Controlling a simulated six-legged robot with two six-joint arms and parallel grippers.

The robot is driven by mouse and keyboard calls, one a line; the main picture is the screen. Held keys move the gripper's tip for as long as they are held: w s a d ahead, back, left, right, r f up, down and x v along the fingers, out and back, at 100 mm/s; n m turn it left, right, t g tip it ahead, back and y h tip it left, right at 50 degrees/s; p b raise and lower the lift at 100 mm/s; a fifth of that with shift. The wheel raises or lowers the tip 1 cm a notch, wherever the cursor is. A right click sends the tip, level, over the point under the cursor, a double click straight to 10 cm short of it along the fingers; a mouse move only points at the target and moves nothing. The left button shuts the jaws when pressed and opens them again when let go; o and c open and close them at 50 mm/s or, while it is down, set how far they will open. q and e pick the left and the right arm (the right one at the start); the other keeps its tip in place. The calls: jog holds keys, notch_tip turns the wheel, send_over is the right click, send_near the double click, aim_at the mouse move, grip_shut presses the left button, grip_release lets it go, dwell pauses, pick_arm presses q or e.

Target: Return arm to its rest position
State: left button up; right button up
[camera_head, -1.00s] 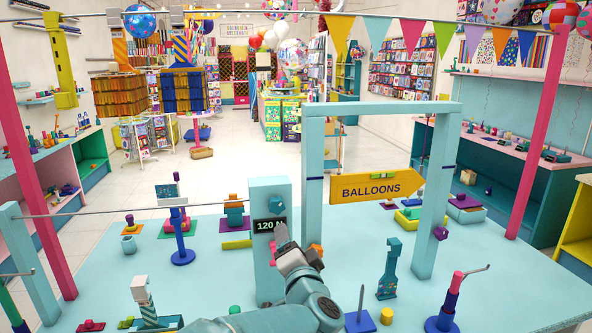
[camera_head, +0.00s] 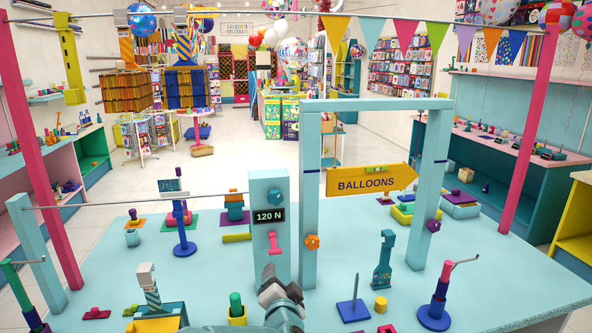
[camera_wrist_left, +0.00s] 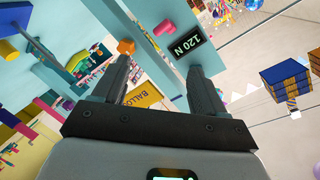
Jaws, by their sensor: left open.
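My left gripper (camera_head: 272,278) is low in the head view, in front of the teal post (camera_head: 270,187). In the left wrist view its two dark fingers (camera_wrist_left: 158,68) are spread, with nothing between them. The post carries a dark display reading 120 N (camera_head: 269,216) and a pink handle (camera_head: 272,243) below it. The gripper looks apart from the handle. In the left wrist view the post shows beyond the fingertips, with the display (camera_wrist_left: 187,44) on it. My right gripper does not show.
A teal frame with an orange knob (camera_head: 312,242) and a yellow BALLOONS sign (camera_head: 372,181) stands to the right. A green cylinder in a yellow holder (camera_head: 237,308), a spike on a blue base (camera_head: 353,310) and a teal bottle-shaped piece (camera_head: 383,262) are nearby. Open tabletop lies between.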

pick_arm(q)
jog(key=s+a+f+n+g+h, duration=0.1)
jog(key=s+a+f+n+g, duration=0.15)
jog(key=s+f, duration=0.6)
jog(key=s+a+f+n+g+h, duration=0.1)
jog(key=s+a+f+g+h, duration=0.2)
jog(key=f, duration=1.1)
jog(key=s+a+f+n+g+h, duration=0.15)
jog(key=s+f+n+g, duration=0.35)
jog(key=s, duration=0.9)
jog(key=s+a+f+n+g, duration=0.2)
jog(key=s+f+g, duration=0.35)
jog(key=s, duration=0.85)
jog(key=shift+n, duration=0.25)
jog(key=f+b, duration=0.5)
jog(key=shift+w+d+f, duration=0.15)
jog(key=shift+d+f, duration=0.05)
jog(key=shift+f, duration=0.05)
jog(key=shift+r, duration=0.1)
